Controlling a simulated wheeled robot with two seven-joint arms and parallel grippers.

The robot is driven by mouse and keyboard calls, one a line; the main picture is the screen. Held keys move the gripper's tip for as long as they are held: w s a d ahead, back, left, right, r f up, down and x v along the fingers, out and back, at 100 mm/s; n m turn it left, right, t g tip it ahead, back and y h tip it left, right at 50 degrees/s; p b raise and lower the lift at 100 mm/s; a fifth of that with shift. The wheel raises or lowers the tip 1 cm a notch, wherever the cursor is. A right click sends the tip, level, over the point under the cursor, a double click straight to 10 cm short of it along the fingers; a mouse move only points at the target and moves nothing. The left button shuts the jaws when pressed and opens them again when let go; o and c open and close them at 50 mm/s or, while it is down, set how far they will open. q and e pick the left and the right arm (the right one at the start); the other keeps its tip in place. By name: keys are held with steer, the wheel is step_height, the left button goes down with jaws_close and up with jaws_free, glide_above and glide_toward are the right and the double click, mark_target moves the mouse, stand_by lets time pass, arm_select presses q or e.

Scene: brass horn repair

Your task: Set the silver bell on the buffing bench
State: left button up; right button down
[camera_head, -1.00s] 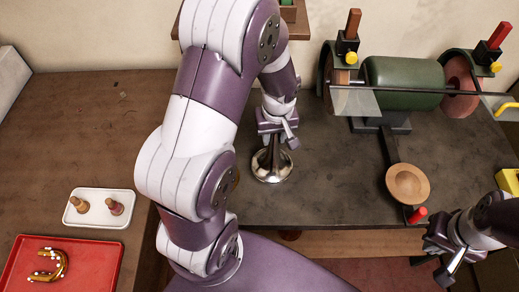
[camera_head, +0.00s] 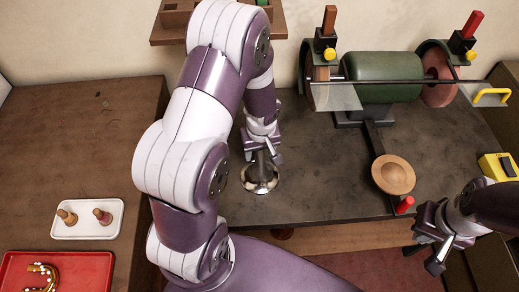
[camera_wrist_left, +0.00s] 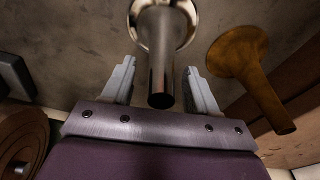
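The silver bell (camera_head: 261,180) stands upright on the dark bench (camera_head: 320,195), wide end down and narrow stem up. In the left wrist view the bell's stem (camera_wrist_left: 162,65) rises between the two fingers of my left gripper (camera_wrist_left: 161,85). A gap shows on each side of the stem, so the fingers are open and not gripping it. In the head view my left gripper (camera_head: 262,150) is over the stem and hides its top. My right gripper (camera_head: 427,252) is open and empty at the front right.
A brass bell (camera_wrist_left: 242,50) stands close to the silver one; my left arm hides it in the head view. The green buffing machine (camera_head: 382,78) and a round wooden piece (camera_head: 393,175) are to the right. A white tray (camera_head: 88,231) and red tray (camera_head: 85,262) are left.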

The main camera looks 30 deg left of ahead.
mark_target(261, 162)
arm_select(q)
steer(key=shift+r+p, duration=0.35)
step_height(261, 162, up, 11)
steer(key=s+d+b, duration=0.1)
steer(key=s+b, duration=0.1)
steer(key=s+d+f+m+h+b, duration=0.1)
steer(key=s+d+f+m+b, duration=0.1)
steer(key=s+m, duration=0.5)
steer(key=d+f+m, duration=0.1)
steer(key=d, duration=0.1)
steer(key=shift+d+m, duration=0.3)
steer(key=shift+d, duration=0.05)
steer(key=shift+s+f, duration=0.1)
steer(key=shift+s, duration=0.05)
